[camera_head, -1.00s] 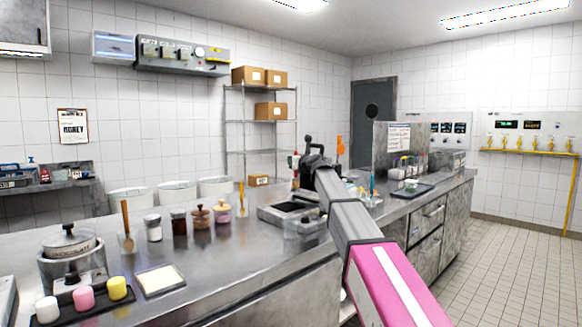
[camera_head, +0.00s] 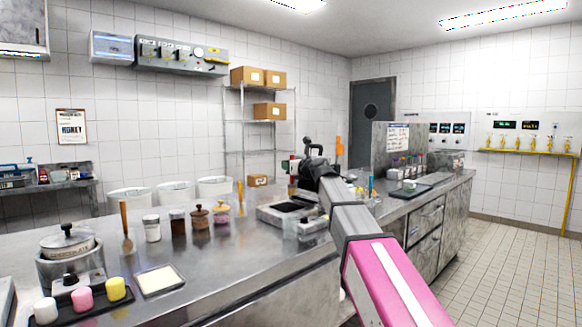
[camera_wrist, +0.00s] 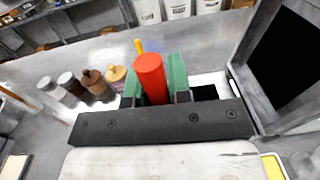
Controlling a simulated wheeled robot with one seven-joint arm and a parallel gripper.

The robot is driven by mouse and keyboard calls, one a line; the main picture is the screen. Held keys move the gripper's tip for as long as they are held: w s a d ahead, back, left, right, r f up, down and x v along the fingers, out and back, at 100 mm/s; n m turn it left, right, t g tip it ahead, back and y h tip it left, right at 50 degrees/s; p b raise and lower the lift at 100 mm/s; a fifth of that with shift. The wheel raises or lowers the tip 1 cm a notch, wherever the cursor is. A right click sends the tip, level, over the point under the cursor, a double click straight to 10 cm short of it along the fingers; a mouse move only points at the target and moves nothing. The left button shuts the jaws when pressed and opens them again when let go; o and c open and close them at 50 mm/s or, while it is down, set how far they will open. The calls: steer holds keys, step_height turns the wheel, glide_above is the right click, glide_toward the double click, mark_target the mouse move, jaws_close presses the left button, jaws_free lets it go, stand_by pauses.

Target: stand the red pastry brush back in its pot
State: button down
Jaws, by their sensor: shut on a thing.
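The red pastry brush shows in the wrist view as a thick red cylinder (camera_wrist: 151,80), roughly upright between the green pads of my gripper (camera_wrist: 154,72). The pads close on it from both sides. Its lower part is hidden behind the dark gripper body. In the head view my gripper (camera_head: 293,167) is above the far part of the steel counter, partly hidden by my arm. A clear pot (camera_head: 305,229) stands empty-looking near the counter's front edge; I cannot tell whether it is the brush's pot.
A steel tray (camera_head: 270,216) lies below the gripper. Several lidded jars (camera_head: 199,217) and a clear pot with a wooden-handled brush (camera_head: 127,243) stand to the left. White bins (camera_head: 172,190) stand behind. A partition (camera_head: 383,150) rises to the right. Bare counter (camera_head: 215,258) lies in front.

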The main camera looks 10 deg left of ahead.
steer(key=s+n+g+y, duration=0.1)
steer(key=s, duration=0.7)
step_height(320, 180, down, 12)
steer(key=shift+s, duration=0.15)
stand_by(0.6)
steer(key=c, duration=1)
jaws_free()
steer(key=shift+o, duration=0.2)
steer(key=shift+d, duration=0.15)
steer(key=v, duration=1)
steer(key=shift+s+d, duration=0.2)
steer(key=shift+d, duration=0.05)
